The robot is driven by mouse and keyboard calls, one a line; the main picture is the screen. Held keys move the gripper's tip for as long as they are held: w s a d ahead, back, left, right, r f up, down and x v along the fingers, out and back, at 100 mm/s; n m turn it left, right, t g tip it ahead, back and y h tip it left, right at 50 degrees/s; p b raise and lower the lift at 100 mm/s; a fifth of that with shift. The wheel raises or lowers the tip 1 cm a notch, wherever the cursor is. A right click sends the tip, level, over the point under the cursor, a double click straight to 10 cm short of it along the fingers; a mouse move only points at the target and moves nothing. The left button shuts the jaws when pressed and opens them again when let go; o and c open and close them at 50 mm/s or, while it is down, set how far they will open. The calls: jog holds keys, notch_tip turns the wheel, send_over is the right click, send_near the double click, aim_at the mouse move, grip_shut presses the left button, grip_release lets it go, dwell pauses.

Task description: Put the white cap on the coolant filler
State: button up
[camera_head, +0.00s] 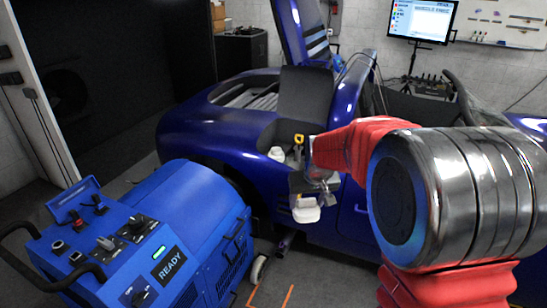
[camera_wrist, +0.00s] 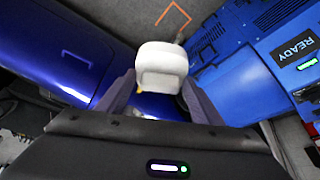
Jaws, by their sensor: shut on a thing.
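My gripper (camera_head: 311,188) hangs in front of the blue car's open bay in the head view. It is shut on the white cap (camera_head: 307,211), which sits below the jaws. In the wrist view the white cap (camera_wrist: 162,66) is a rounded white block between the two dark fingers of my gripper (camera_wrist: 160,88). A small white part (camera_head: 276,154) shows at the left of the bay; I cannot tell whether it is the coolant filler. My gripper and the cap are apart from it, lower and to the right. My arm hides part of the bay.
A blue dynamometer unit (camera_head: 150,240) marked READY stands at the lower left. The blue car (camera_head: 215,130) has its panel raised. A yellow-topped part (camera_head: 299,139) stands in the bay. Orange lines (camera_head: 287,297) mark the floor between unit and car. A monitor (camera_head: 421,19) stands behind.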

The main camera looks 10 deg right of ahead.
dwell(0.4)
jog(key=s+d+f, duration=0.5)
jog(key=f, duration=0.1)
jog(key=shift+f, duration=0.15)
jog(key=shift+s, duration=0.1)
